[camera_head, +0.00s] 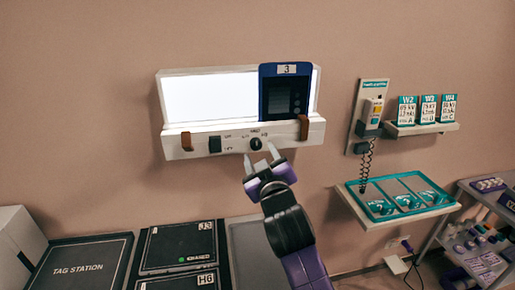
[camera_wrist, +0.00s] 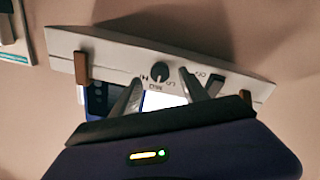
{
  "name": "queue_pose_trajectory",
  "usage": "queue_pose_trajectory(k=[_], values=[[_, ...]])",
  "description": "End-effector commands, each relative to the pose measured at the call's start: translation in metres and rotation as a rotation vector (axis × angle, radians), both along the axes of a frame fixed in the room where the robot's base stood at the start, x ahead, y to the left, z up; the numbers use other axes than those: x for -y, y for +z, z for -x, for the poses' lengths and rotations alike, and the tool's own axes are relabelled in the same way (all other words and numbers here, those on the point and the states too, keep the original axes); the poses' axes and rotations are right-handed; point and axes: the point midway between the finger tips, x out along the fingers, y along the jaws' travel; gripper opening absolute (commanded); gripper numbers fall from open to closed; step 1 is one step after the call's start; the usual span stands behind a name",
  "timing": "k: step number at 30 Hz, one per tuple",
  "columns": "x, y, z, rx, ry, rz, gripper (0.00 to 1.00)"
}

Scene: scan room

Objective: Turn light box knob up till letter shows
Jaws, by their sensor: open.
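The light box (camera_head: 210,97) is on the wall with its panel lit bright white. A dark blue film cassette (camera_head: 286,92) labelled 3 stands at its right side, and the film's picture is dark with no letter I can make out. The round black knob (camera_head: 256,144) is on the box's front strip; in the wrist view the knob (camera_wrist: 160,71) has small markings around it. My gripper (camera_head: 261,158) is open and empty, its two fingers pointing up at the strip on either side of the knob. In the wrist view my gripper (camera_wrist: 160,85) has the knob between its fingertips; I cannot tell whether they touch it.
A black switch (camera_head: 214,145) is left of the knob. Brown clips (camera_head: 187,141) sit at both ends of the strip. A wall handset (camera_head: 371,117) with coiled cord, a card shelf (camera_head: 422,129) and a teal tray (camera_head: 399,217) are at right. Dark cases stand below.

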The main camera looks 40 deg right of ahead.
Motion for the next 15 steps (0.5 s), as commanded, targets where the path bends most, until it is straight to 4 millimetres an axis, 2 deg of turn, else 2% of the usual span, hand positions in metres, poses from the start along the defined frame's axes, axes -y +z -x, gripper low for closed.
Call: queue_pose_trajectory(k=[6,15], values=[[0.013,0.001,-0.019,0.001,0.000,0.000,0.52],[0.015,0.000,-0.022,0.001,0.000,0.000,0.52]])
